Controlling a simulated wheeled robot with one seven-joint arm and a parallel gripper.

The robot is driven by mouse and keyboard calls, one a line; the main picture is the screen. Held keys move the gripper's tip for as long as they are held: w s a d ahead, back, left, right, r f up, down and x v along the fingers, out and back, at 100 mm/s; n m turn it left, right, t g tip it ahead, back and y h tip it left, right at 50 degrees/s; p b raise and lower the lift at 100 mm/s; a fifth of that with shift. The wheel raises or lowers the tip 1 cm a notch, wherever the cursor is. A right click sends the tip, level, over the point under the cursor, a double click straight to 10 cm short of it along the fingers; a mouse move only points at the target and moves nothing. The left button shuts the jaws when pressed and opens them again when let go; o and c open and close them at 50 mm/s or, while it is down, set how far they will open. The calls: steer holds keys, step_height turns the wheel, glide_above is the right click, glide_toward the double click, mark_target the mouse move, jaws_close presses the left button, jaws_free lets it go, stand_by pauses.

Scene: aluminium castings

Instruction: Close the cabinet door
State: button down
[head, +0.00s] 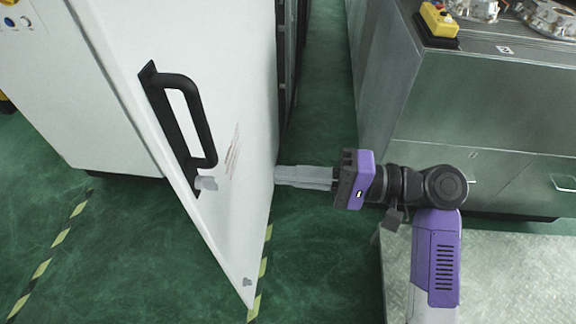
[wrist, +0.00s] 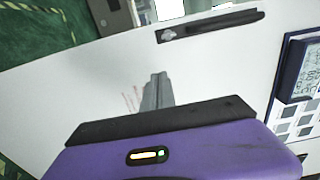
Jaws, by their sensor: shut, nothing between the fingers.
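The white cabinet door (head: 235,195) stands open at the left centre of the head view, with a black bar handle (head: 205,135) on its face. The handle also shows at the top of the wrist view (wrist: 215,24). My gripper (head: 279,176) is shut and empty, at the right edge of the door in the head view. In the wrist view its closed fingers (wrist: 158,80) lie across the white door face, beside faint red print. I cannot tell whether the tips touch the door.
A white cabinet body (head: 75,105) with buttons stands at the left. A grey metal bench (head: 480,100) with castings and a yellow button box (head: 438,20) stands at the right. Green floor with striped tape (head: 50,245) is clear in front of the cabinet.

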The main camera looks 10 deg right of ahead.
steer(key=p+x, duration=0.1)
steer(key=x, duration=1)
steer(key=shift+p, duration=0.4)
steer(key=shift+a, duration=0.15)
